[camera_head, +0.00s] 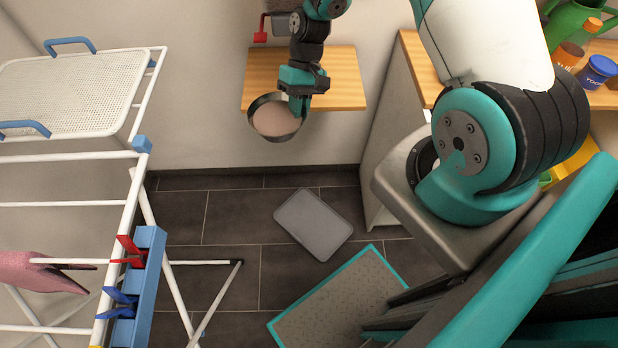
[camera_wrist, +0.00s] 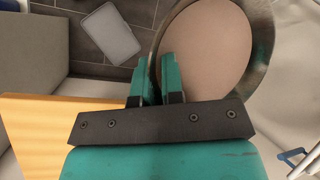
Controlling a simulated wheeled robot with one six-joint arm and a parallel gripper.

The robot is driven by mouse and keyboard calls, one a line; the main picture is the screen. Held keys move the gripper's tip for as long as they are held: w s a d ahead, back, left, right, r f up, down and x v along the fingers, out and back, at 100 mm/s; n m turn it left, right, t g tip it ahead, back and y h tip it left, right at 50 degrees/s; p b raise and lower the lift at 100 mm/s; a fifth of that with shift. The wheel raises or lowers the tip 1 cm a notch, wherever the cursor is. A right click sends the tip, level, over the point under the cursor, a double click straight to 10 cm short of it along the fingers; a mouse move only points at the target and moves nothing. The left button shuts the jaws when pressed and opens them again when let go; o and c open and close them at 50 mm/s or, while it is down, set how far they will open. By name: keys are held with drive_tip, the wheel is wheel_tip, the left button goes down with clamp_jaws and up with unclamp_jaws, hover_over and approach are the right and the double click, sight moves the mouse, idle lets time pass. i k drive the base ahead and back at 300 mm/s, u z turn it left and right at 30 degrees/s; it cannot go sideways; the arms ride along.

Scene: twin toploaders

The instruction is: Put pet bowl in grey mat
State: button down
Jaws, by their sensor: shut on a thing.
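The pet bowl (camera_head: 276,119) is a round dark metal bowl with a pinkish-tan inside. It hangs in the air at the front edge of a wooden shelf in the head view. My gripper (camera_head: 298,103) is shut on its right rim. In the wrist view the bowl (camera_wrist: 208,48) fills the upper right, its near-left rim between the teal fingers (camera_wrist: 160,84). The grey mat (camera_head: 313,224) lies flat and empty on the dark tiled floor, below and slightly right of the bowl. It also shows in the wrist view (camera_wrist: 110,33), upper left.
A white drying rack (camera_head: 137,180) with a blue peg box (camera_head: 146,285) stands at left. The wooden shelf (camera_head: 342,82) is behind my gripper. A counter (camera_head: 405,80) with jars is at right.

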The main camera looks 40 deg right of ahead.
sight(313, 223)
drive_tip(key=u, duration=0.7)
drive_tip(key=k, duration=1.35)
drive_tip(key=z, duration=0.65)
